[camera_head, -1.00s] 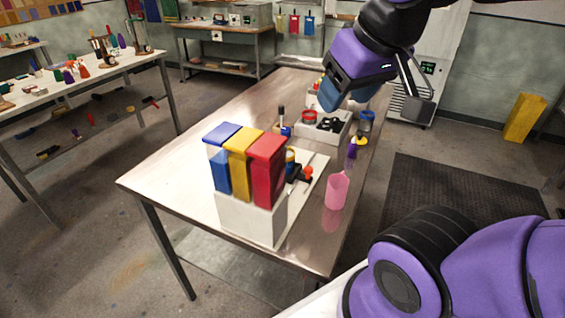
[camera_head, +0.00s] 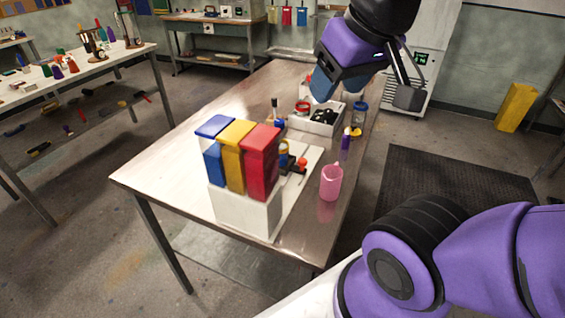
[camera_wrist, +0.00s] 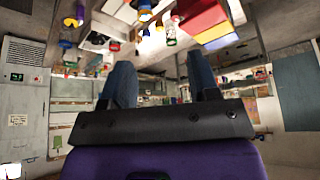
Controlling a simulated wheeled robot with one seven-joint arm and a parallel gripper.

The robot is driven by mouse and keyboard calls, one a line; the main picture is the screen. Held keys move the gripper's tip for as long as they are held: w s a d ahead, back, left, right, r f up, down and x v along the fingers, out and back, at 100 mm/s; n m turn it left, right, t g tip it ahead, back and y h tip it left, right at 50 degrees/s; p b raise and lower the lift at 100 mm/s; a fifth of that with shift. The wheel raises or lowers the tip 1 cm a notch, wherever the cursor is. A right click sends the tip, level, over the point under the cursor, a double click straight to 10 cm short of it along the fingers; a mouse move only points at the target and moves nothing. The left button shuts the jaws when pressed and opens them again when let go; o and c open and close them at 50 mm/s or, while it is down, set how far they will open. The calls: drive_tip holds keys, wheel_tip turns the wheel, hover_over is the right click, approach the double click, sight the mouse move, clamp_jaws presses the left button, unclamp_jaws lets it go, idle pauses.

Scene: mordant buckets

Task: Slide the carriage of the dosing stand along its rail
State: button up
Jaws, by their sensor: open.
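The dosing stand (camera_head: 246,212) is a white block on the metal table, holding blue (camera_head: 213,165), yellow (camera_head: 234,160) and red (camera_head: 261,163) upright bins. A white board extends behind it. A dark part with an orange knob (camera_head: 301,162) sits there, partly hidden by the red bin; I cannot tell whether it is the carriage, and no rail is clear. My gripper (camera_head: 326,86) is in the air above the far part of the table, behind and right of the stand, touching nothing visible. In the wrist view its two blue fingers (camera_wrist: 160,82) are apart and empty.
A pink cup (camera_head: 330,184) stands right of the stand near the table edge. A purple-and-yellow item (camera_head: 347,138), a white tray (camera_head: 318,120) and a dark-topped jar (camera_head: 359,111) stand farther back. The table's left side is clear. A dark mat (camera_head: 430,190) lies right.

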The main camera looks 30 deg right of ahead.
drive_tip(key=m+g, duration=0.2)
drive_tip(key=g, duration=0.3)
hover_over(303, 160)
wheel_tip(303, 160, down, 24)
wheel_tip(303, 160, down, 11)
drive_tip(key=shift+w+r, duration=0.1)
